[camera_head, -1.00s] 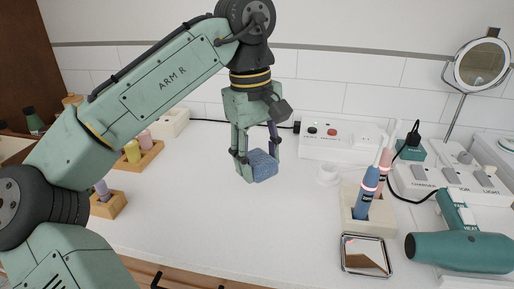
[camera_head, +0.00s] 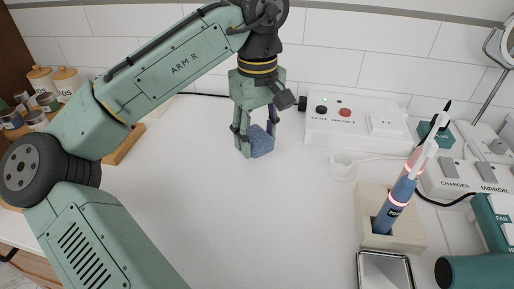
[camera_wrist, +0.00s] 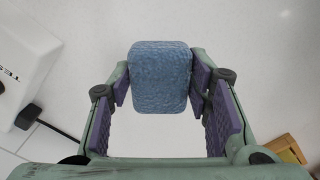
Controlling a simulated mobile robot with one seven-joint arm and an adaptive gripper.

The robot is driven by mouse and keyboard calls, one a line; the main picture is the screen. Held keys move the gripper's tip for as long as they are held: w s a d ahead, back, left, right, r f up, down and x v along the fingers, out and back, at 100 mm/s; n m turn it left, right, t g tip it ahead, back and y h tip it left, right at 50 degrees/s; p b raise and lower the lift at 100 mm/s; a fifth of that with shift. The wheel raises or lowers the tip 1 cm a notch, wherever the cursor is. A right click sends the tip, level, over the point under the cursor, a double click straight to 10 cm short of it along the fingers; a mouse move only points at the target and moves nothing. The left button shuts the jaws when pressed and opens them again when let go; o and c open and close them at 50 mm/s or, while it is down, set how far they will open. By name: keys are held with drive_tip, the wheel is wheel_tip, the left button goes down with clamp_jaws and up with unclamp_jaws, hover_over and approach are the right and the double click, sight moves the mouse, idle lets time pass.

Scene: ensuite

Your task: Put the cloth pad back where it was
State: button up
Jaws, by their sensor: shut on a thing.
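The blue cloth pad (camera_head: 262,141) is held between the fingers of my gripper (camera_head: 257,143). In the wrist view the pad (camera_wrist: 160,76) sits between the purple finger pads of my gripper (camera_wrist: 160,85), near the fingertips, with its textured blue face toward the camera. The gripper points down over the white counter, left of the test and reset box. Whether the pad's lower edge touches the counter cannot be told.
The white counter (camera_head: 200,210) is clear below and in front of the gripper. The test and reset box (camera_head: 352,122) stands close on the right, with a white cable coil (camera_head: 342,168) in front. A toothbrush holder (camera_head: 405,240) stands at right. A wooden holder (camera_head: 125,147) is partly behind my arm.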

sight(257, 136)
wheel_tip(257, 136, down, 4)
drive_tip(key=shift+r, duration=0.15)
drive_tip(key=o, duration=1)
wheel_tip(257, 136, up, 12)
drive_tip(key=shift+r, duration=0.1)
